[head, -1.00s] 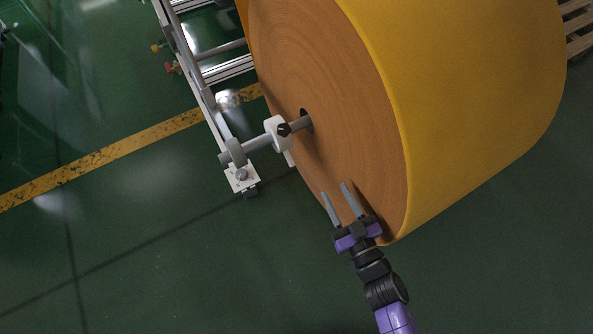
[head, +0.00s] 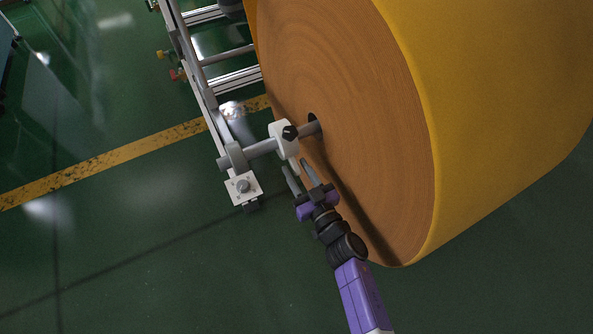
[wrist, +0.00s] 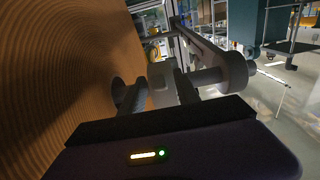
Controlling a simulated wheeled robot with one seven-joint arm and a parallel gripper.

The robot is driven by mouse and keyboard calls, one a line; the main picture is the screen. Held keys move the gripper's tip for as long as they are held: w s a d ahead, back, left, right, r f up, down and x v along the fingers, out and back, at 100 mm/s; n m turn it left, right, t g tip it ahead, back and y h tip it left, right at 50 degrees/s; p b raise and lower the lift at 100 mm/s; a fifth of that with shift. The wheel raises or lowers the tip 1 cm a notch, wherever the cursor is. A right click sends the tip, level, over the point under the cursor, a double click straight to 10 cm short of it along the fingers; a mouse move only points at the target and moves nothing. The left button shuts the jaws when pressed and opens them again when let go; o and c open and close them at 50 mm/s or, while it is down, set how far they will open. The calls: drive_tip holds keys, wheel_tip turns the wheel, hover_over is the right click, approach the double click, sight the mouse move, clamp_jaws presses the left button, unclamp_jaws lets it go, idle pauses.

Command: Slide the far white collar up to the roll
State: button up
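The white collar (head: 279,142), with a black knob, sits on the grey shaft (head: 262,148). A length of bare shaft shows between it and the brown end face of the roll (head: 345,95). A white tab hangs below the collar. My gripper (head: 298,166) is open just below the collar, its two fingers pointing up at it near the tab. In the wrist view, the pale collar (wrist: 161,82) shows between the two dark fingers, partly hidden by them. Whether a finger touches it I cannot tell.
The shaft's outer end rests in a grey bracket (head: 235,155) on a white plate (head: 243,187), at the end of a metal frame (head: 196,75). The roll's face stands close on the right of my gripper. The green floor (head: 130,260) at lower left is clear.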

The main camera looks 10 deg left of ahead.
drive_tip(key=shift+w+a, duration=0.15)
drive_tip(key=shift+w, duration=0.15)
clamp_jaws()
idle(1.3)
